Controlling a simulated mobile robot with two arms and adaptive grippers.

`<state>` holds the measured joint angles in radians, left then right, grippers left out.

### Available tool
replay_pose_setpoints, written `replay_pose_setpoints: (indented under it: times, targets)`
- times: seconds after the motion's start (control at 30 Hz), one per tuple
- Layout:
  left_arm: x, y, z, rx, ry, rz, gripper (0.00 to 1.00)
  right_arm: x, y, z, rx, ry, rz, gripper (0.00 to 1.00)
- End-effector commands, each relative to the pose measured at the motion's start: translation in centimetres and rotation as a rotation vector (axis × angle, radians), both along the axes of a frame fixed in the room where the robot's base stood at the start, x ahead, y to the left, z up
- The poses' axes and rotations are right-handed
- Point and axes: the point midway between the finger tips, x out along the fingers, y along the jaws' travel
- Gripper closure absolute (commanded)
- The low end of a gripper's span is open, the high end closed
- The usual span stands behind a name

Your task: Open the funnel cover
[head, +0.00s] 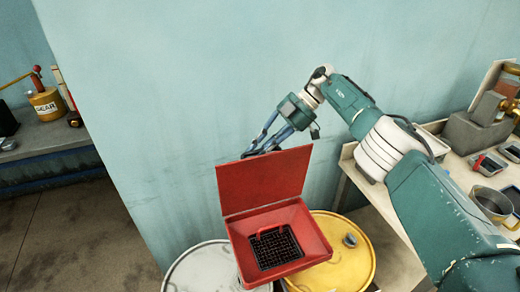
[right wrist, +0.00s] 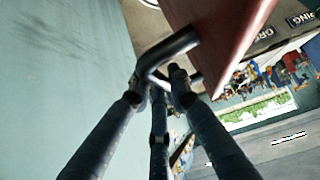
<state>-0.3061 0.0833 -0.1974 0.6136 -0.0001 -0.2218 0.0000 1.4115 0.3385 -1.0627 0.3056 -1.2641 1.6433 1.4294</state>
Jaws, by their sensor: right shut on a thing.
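The red funnel cover (head: 262,180) stands raised, nearly upright, at the back edge of the red square funnel (head: 315,243). A black grate (head: 275,246) shows inside the open funnel. My right gripper (head: 262,150) is at the top back of the cover, its fingertips partly hidden behind it. In the right wrist view, my right gripper (right wrist: 160,82) is shut on a dark bent bar, the cover handle (right wrist: 178,50), which joins the red cover (right wrist: 225,40). My left gripper is not in view.
The funnel sits above a yellow drum (head: 350,262) and a pale grey drum (head: 195,272). A blue wall (head: 150,110) stands close behind. A workbench (head: 452,172) at right holds a metal pot (head: 490,205) and trays. Another bench (head: 50,137) with a yellow can (head: 46,104) is at left.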

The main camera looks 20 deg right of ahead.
Motion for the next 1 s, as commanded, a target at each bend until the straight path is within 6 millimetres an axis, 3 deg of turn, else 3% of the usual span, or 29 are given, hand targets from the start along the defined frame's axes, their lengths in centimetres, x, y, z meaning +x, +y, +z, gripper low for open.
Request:
replay_pose_setpoints:
  times: [0.1,0.13,0.23,0.57,1.0]
  targets:
    - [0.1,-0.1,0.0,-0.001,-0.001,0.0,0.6,-0.3,-0.2,-0.6,-0.011,0.008,0.005,1.0]
    - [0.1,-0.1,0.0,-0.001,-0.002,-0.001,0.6,-0.3,-0.2,-0.6,-0.011,0.008,0.005,0.78]
    - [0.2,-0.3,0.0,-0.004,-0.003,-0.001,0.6,-0.3,-0.1,-0.6,-0.009,0.008,0.004,0.62]
    - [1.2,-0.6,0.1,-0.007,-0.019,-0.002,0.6,-0.1,-0.1,0.1,-0.004,0.002,0.003,0.62]
    - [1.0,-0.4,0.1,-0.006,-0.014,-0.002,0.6,-0.1,-0.1,7.6,-0.005,0.002,0.003,0.62]
